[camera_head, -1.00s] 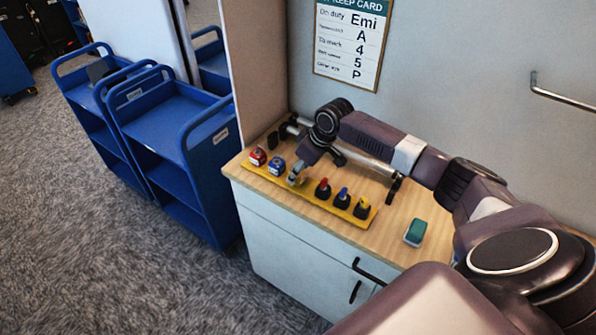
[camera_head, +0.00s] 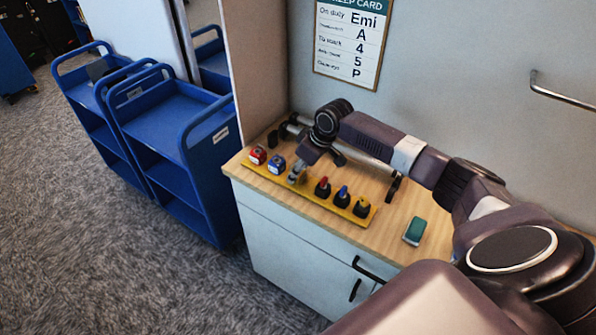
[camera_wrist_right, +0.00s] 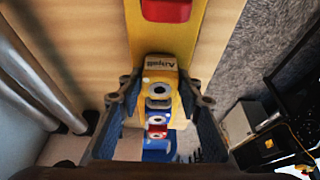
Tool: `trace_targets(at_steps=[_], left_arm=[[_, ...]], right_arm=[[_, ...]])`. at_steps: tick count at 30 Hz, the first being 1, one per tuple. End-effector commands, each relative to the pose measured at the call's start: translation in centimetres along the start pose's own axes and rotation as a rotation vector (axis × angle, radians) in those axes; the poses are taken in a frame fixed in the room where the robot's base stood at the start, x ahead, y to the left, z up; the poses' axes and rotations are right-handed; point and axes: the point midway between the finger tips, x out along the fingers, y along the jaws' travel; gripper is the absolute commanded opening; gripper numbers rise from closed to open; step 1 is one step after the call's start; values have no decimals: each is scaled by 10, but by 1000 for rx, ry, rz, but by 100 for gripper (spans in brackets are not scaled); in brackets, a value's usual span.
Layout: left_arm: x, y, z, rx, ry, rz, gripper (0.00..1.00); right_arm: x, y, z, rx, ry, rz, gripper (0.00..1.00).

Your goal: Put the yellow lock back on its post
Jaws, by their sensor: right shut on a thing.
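My right gripper (camera_head: 297,178) reaches down to the yellow strip (camera_head: 330,205) on the counter, between the blue lock and a red-topped dark piece. In the right wrist view, my right gripper (camera_wrist_right: 158,105) has a finger on each side of the yellow lock (camera_wrist_right: 160,72) and is shut on it. The lock bears a label reading "Anjali". The gripper mostly hides it in the head view. A red lock (camera_head: 257,156) and a blue lock (camera_head: 276,165) sit left of the gripper. I cannot tell whether the held lock touches the strip. My left gripper is not in view.
Dark pieces with red (camera_head: 323,187), blue (camera_head: 342,197) and yellow (camera_head: 362,208) tops stand on the strip to the right. A teal block (camera_head: 415,231) lies on the counter. Blue carts (camera_head: 165,135) stand left.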

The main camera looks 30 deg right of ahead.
Motion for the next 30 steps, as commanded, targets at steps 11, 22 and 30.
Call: trace_targets(at_steps=[11, 22, 30], left_arm=[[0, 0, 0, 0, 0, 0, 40], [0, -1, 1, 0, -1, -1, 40], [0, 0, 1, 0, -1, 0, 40]], right_arm=[[1, -1, 2, 0, -4, -1, 53], [-30, 1, 2, -2, -3, 2, 53], [-88, 0, 2, -2, -4, 1, 53]])
